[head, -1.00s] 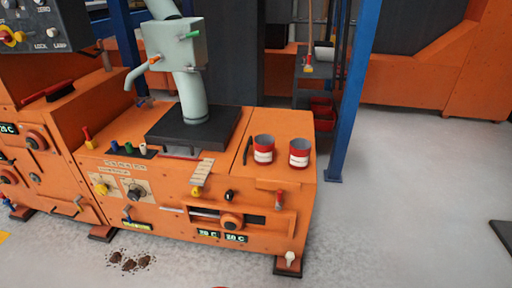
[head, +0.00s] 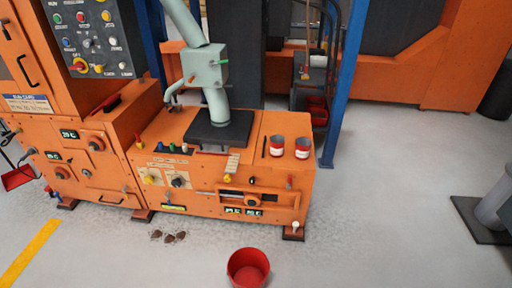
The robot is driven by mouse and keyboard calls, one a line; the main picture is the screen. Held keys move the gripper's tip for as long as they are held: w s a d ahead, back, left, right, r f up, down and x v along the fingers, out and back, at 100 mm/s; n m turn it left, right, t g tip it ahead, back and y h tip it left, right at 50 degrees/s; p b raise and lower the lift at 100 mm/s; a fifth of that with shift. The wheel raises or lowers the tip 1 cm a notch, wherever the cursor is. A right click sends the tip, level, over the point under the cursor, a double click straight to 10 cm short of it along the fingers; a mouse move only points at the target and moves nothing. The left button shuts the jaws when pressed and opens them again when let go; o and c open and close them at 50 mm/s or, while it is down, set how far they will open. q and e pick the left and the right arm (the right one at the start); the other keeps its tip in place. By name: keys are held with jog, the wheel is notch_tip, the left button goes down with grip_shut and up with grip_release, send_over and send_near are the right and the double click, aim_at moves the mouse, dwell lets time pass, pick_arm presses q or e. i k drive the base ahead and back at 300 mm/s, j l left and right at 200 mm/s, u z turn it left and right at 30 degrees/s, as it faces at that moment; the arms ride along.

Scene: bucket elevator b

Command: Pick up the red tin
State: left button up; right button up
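Two similar open-topped tins stand upright on the right end of the low orange machine's top. The left tin (head: 277,147) and the right tin (head: 303,148) both show red with a white band and a grey rim. They stand side by side with a small gap. I cannot tell what is inside them. Neither of my grippers shows in the head view.
The orange machine (head: 220,188) has levers and knobs on its front. A red bucket (head: 248,275) stands on the floor before it, near brown clumps (head: 170,237). A blue post (head: 343,85) rises behind the tins. Floor at right is mostly clear.

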aim_at(277, 142)
jog(key=i+l+u, duration=0.25)
jog(key=l+u, duration=0.2)
jog(key=i+l+u, duration=0.1)
jog(key=l+u, duration=0.15)
jog(key=i+l+u, duration=0.1)
jog(key=l, duration=0.4)
jog(key=i+l+u, duration=0.1)
jog(key=l, duration=0.45)
jog(key=i+l, duration=0.1)
jog(key=l, duration=0.4)
jog(key=i+l, duration=0.1)
jog(key=l, duration=0.35)
jog(key=i+l+u, duration=0.1)
jog(key=l, duration=0.9)
jog(key=i+l, duration=0.15)
jog(key=i, duration=0.15)
jog(key=i+l, duration=0.15)
jog(key=i, duration=0.1)
